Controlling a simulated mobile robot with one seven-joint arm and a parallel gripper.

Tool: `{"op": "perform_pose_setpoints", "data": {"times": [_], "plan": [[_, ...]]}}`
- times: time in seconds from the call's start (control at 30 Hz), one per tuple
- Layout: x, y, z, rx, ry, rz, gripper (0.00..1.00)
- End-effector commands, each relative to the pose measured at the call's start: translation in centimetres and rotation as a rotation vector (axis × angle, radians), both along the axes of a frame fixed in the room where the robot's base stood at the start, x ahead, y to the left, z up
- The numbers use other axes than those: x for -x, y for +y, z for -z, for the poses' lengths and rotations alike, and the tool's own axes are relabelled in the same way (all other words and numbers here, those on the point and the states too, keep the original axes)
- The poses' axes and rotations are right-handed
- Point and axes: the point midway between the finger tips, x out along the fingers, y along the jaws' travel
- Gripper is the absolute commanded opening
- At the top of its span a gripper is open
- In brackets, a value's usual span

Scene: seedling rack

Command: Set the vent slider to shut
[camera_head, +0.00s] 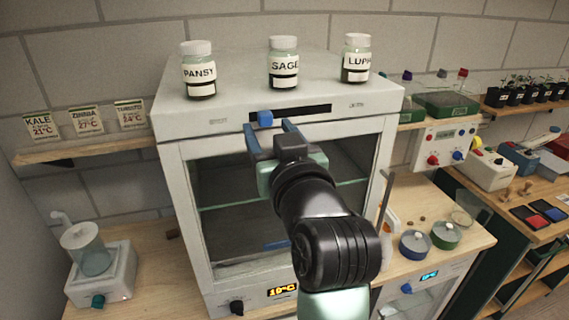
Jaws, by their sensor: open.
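The vent slider is a small blue knob (265,118) near the left end of a dark horizontal slot (306,112). The slot runs along the upper front of the white cabinet (178,110). Small markings by the slot are too small to read. In the picture the knob sits just above and between the fingertips. I cannot tell whether they touch it, and nothing shows held in the jaws.
Jars labelled PANSY (199,72), SAGE (283,65) and LUPIN (356,60) stand on the cabinet top. The glass door (230,225) is below the slot, partly hidden by my arm. A shelf (90,148) with seed cards is at left, a bench (440,255) at right.

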Motion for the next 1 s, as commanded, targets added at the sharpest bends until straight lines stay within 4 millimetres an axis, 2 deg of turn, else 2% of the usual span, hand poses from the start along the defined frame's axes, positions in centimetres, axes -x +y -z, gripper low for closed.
{"op": "perform_pose_setpoints", "data": {"times": [0.03,0.3,0.5,0.67,1.0], "plan": [[1.0,-0.5,0.4,-0.001,-0.003,0.003,0.60],[6.2,-2.1,0.3,0.000,-0.003,0.002,0.60],[8.8,-2.9,0.2,0.000,-0.001,0.000,0.60],[9.5,-3.1,0.1,-0.001,0.001,0.000,0.60],[9.5,-3.1,0.0,0.000,0.001,-0.001,0.60]]}}
